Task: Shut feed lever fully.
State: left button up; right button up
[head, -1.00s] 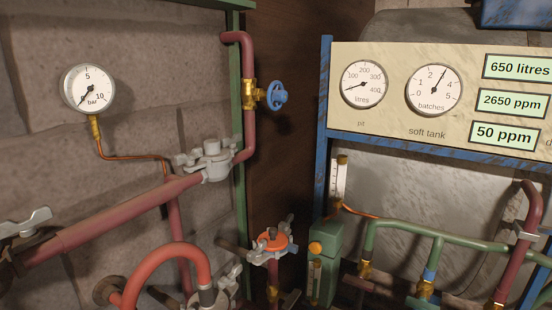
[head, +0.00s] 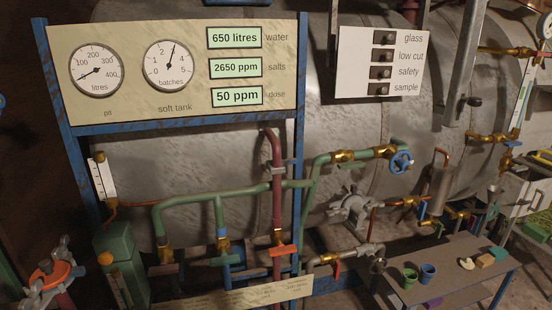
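Several lever valves sit low on the pipes under the gauge panel in the head view. One has an orange-red lever (head: 283,250) at the foot of a dark red pipe (head: 277,190). Another red lever (head: 336,266) is further right on a grey pipe. A pale label strip (head: 250,293) below them is too small to read, so I cannot tell which is the feed lever. Neither of my grippers is in view.
The gauge panel (head: 180,112) stands in a blue frame. A low table (head: 430,285) with cups and small blocks is at the lower right. A clamp fitting with an orange ring (head: 50,274) is at the lower left. A large grey tank (head: 330,130) fills the back.

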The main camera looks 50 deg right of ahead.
aim_at(348, 164)
jog(key=z, duration=2)
